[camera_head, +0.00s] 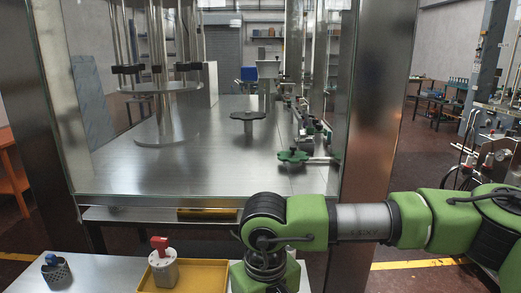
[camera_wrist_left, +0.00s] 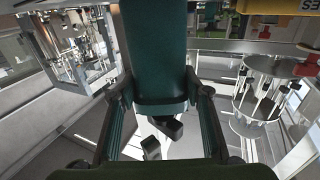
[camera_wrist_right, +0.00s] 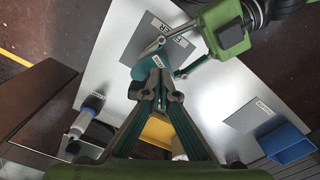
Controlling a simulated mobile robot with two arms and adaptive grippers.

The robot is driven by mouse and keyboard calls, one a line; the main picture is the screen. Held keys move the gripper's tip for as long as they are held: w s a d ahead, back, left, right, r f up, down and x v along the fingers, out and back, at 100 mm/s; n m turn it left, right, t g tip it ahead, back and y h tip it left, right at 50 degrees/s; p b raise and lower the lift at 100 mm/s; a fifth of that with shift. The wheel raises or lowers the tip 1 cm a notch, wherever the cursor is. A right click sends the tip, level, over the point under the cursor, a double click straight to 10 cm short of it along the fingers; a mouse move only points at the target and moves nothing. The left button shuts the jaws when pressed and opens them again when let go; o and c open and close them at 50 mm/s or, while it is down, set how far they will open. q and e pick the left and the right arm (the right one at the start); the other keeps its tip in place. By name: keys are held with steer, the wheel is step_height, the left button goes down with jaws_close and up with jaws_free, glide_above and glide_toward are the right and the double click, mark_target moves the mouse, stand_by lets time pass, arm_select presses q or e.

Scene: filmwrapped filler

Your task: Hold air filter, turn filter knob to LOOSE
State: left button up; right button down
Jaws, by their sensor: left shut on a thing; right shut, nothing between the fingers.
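The air filter looks like a dark teal body (camera_wrist_left: 155,50); it fills the upper middle of the left wrist view. My left gripper (camera_wrist_left: 160,95) is shut on it, one finger on each side. In the right wrist view the teal body (camera_wrist_right: 145,68) carries a white label too small to read, and my left arm comes in from the upper right. My right gripper (camera_wrist_right: 158,82) is shut and empty, its tips close to the teal body; I cannot tell whether they touch. The filter knob and its setting cannot be made out. Both grippers are out of the head view.
A blue bin (camera_wrist_right: 288,145) is at the right wrist view's edge. A glass-sided machine stands behind.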

steer(key=shift+w+d, duration=0.25)
steer(key=shift+d, duration=0.4)
steer(key=shift+w+d, duration=0.25)
steer(key=shift+d, duration=0.05)
steer(key=shift+w+d, duration=0.2)
steer(key=shift+w, duration=0.1)
steer(key=shift+s+d, duration=0.1)
step_height(320, 180, up, 6)
steer(key=shift+s+d, duration=0.2)
stand_by(0.7)
steer(key=shift+a, duration=0.1)
